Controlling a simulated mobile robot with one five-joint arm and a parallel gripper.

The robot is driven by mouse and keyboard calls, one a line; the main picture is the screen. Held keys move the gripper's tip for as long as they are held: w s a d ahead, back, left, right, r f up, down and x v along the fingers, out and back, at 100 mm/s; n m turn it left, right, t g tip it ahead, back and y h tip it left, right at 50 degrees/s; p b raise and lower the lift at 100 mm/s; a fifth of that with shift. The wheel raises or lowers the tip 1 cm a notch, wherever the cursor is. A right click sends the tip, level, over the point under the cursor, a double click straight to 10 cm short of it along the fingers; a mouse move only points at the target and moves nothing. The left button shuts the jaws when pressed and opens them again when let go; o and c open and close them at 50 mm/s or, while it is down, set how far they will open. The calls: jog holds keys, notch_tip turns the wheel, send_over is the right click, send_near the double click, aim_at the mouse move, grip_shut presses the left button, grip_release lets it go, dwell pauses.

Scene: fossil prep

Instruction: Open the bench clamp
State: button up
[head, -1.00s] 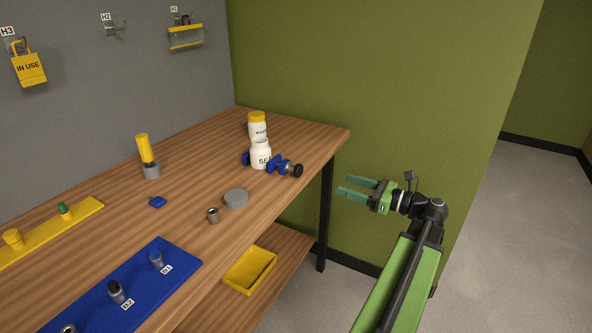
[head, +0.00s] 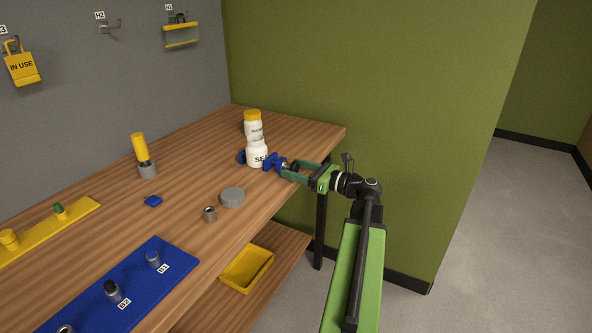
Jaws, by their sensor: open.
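The blue bench clamp (head: 272,163) is at the right part of the wooden bench, near its front edge. A white bottle (head: 257,154) labelled with partly hidden letters stands between its blue jaws. My gripper (head: 287,171) is open, with its green fingers pointing left at the clamp's screw end. The fingers appear to lie on either side of the black knob, which is mostly hidden by them. I cannot tell whether they touch it.
A second white bottle with a yellow lid (head: 253,122) stands behind the first. A grey disc (head: 232,197), a small metal cup (head: 209,214) and a blue block (head: 153,201) lie on the bench. A blue board (head: 185,261) is at the front. A yellow tray (head: 247,268) sits on the lower shelf.

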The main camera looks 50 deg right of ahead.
grip_shut()
jog(key=shift+n, duration=0.8)
grip_release()
jog(key=v, duration=1.7)
jog(key=shift+s, duration=0.2)
